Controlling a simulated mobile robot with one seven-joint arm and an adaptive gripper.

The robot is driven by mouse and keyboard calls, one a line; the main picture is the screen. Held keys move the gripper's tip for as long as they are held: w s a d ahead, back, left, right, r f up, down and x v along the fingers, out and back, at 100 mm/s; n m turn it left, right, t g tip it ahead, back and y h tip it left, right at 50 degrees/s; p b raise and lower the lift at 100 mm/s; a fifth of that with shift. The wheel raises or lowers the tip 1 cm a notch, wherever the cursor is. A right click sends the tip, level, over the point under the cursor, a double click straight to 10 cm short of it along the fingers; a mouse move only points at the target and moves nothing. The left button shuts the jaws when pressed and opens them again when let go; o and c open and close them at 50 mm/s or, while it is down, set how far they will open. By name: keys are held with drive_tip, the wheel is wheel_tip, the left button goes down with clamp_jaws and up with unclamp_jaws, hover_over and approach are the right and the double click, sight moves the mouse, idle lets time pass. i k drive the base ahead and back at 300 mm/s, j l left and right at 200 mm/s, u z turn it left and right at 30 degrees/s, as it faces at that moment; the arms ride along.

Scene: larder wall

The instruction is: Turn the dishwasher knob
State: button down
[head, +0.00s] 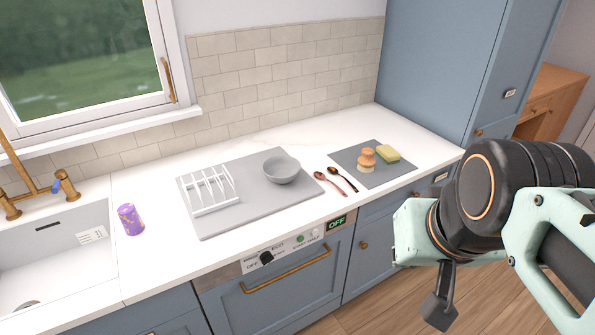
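The dishwasher (280,285) is set under the counter, with a blue front and a brass bar handle (287,270). Its black knob (266,258) sits on the light control strip above the door, between printed labels including OFF and ECO. A dark display (336,223) at the strip's right end reads OFF in green. My gripper (439,312) hangs to the right of the dishwasher, well apart from the knob. Its dark finger points down, and the arm hides much of it. I cannot tell whether it is open or shut.
On the counter stand a grey mat (215,225) with a white rack (209,190) and grey bowl (281,170), two spoons (342,179), a dark mat (350,158) with brush and sponge, and a purple can (131,219). A sink (50,245) is left. The space before the dishwasher looks clear.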

sight(266, 258)
drive_tip(key=u, duration=0.9)
drive_tip(key=j+z, duration=0.2)
drive_tip(key=i+j+z, duration=0.1)
drive_tip(key=i+j, duration=0.2)
drive_tip(key=k+j, duration=0.2)
drive_tip(key=k+j+z, duration=0.1)
drive_tip(key=j, duration=0.3)
drive_tip(key=i+j+z, duration=0.1)
drive_tip(key=j+z, duration=0.15)
drive_tip(key=j, duration=0.1)
